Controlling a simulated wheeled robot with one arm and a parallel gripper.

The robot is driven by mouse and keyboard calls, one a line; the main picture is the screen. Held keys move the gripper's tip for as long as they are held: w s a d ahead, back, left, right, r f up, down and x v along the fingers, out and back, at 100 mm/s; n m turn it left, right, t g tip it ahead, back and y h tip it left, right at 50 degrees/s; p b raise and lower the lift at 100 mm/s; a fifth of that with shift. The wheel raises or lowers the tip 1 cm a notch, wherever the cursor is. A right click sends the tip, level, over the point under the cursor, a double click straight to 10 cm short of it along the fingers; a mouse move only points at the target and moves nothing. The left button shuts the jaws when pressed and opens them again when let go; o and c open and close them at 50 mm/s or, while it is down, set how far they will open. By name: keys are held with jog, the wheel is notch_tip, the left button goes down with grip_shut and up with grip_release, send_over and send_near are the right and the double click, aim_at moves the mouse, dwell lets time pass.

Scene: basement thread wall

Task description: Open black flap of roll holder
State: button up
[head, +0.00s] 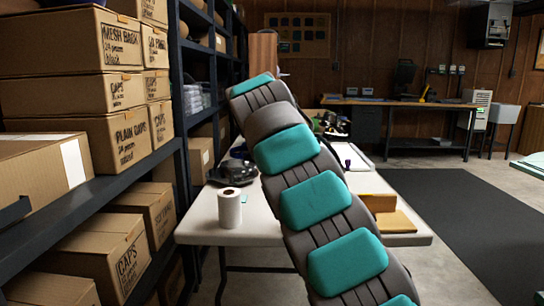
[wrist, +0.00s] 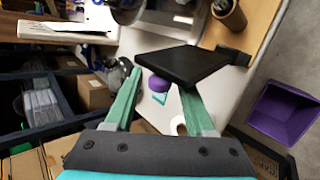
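In the wrist view a flat black flap (wrist: 182,64) juts out from the right, where a dark mount joins it to a light wooden piece (wrist: 262,25). In the head view my arm hides the flap and my gripper; a wooden piece (head: 392,219) shows at the table's right.
The white table (head: 260,228) carries a paper towel roll (head: 229,207) and dark gear (head: 233,172). A shelf (head: 85,215) with cardboard boxes stands close on the left. A purple bin (wrist: 284,114) is at the wrist view's right. Floor is clear beside the dark mat (head: 465,225).

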jog(key=shift+o, duration=0.3)
jog(key=v, duration=0.7)
jog(key=shift+s+r, duration=0.25)
jog(key=shift+s, duration=0.05)
